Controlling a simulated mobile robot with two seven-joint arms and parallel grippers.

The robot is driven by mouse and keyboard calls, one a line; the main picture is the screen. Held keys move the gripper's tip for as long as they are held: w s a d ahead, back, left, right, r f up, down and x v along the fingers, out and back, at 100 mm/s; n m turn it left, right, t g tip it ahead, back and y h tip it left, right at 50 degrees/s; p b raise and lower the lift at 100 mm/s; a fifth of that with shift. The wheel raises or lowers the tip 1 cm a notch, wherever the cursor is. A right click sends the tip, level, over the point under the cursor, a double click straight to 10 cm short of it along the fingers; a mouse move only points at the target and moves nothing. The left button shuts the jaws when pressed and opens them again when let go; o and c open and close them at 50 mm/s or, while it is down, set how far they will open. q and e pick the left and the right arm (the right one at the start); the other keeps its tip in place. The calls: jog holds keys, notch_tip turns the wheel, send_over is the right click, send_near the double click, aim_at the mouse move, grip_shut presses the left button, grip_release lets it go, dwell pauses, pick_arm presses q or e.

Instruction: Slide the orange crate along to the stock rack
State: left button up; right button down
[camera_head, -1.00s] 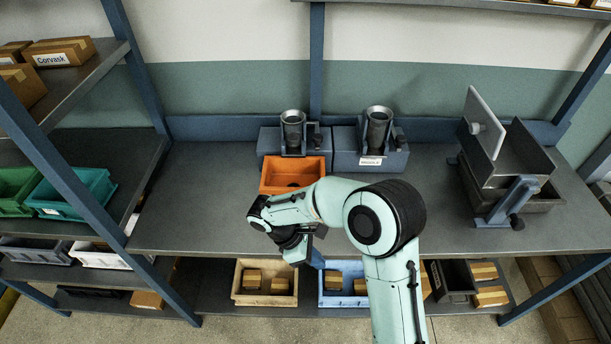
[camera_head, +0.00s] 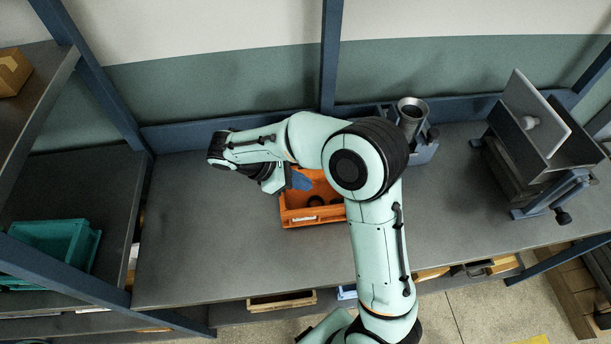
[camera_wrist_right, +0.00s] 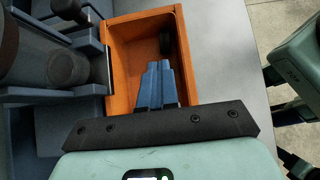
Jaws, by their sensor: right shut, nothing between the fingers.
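The orange crate (camera_head: 312,216) stands on the grey bench, partly hidden by my right arm. Dark round parts lie in it. My right gripper (camera_head: 300,181) is at the crate's left end, its blue fingers pointing towards the crate's inside. In the right wrist view the closed fingers (camera_wrist_right: 155,85) overlap the open crate (camera_wrist_right: 128,57); how deep they reach, I cannot tell. Nothing is between them. A shelving rack (camera_head: 110,215), probably the stock rack, stands left of the bench. My left gripper is not in view.
The bench (camera_head: 195,235) is clear left of the crate. A grinder with a metal cup (camera_head: 411,118) stands behind and right of it. A larger machine (camera_head: 530,150) is at the right end. A teal bin (camera_head: 55,250) sits on the rack.

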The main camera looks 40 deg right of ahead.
jog(key=x, duration=0.7)
jog(key=shift+s+d+f+b, duration=0.15)
jog(key=shift+d+f+b, duration=0.05)
jog(key=shift+b, duration=0.15)
jog(key=d, duration=0.1)
jog(key=s+d, duration=0.2)
jog(key=shift+d+f, duration=0.15)
jog(key=shift+d, duration=0.15)
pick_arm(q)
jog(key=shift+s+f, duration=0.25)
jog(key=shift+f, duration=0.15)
pick_arm(e)
jog(key=shift+s, duration=0.1)
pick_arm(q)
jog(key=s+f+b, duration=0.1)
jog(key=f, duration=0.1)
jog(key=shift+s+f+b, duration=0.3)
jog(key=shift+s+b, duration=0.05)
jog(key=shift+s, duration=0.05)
pick_arm(e)
jog(key=s+d, duration=0.7)
jog(key=d, duration=0.4)
jog(key=s+d, duration=0.7)
jog(key=d, duration=0.4)
jog(key=shift+d, duration=0.15)
jog(key=shift+w, duration=0.1)
